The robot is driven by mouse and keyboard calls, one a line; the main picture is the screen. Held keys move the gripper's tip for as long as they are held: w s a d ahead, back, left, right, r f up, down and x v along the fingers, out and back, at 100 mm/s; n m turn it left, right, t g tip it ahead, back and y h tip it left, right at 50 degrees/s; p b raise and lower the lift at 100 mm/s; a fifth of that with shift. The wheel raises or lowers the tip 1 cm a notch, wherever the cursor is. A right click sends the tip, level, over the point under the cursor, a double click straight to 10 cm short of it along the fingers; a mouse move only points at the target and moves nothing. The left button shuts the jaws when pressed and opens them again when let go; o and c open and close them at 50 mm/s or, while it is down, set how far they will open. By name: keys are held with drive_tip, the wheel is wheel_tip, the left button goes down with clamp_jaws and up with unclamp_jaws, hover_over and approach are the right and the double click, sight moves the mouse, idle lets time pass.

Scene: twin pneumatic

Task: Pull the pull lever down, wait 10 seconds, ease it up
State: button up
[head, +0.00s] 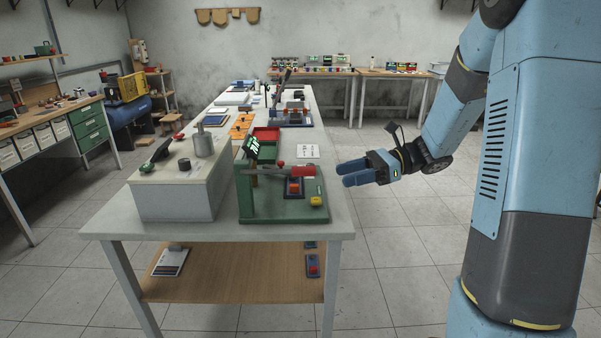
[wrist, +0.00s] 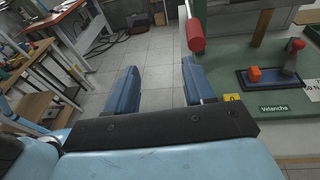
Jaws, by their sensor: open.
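A lever (head: 270,171) with a thick red grip (head: 303,171) is mounted on a green stand (head: 285,212) at the near right of the table. It lies roughly level, its grip pointing right. In the wrist view the red grip (wrist: 195,36) hangs at the top, right of centre, beyond the fingertips. My gripper (head: 352,173) is open and empty, over the floor just right of the table and the grip. In the wrist view its two blue fingers (wrist: 160,85) stand wide apart with only floor between them. The gripper does not touch the lever.
A blue plate with an orange button (wrist: 255,74) and a small red-knobbed lever (wrist: 294,50) lies on the stand. A grey box (head: 178,190) stands left of it. Open floor (head: 400,260) lies right of the table (head: 338,222).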

sight(310, 171)
drive_tip(key=w+d+f+m+t+y, duration=0.2)
drive_tip(key=w+m, duration=0.1)
drive_tip(key=w, duration=0.2)
drive_tip(key=a, duration=1.4)
drive_tip(key=shift+r, duration=0.1)
drive_tip(key=shift+d, duration=0.1)
drive_tip(key=shift+c, duration=0.2)
clamp_jaws()
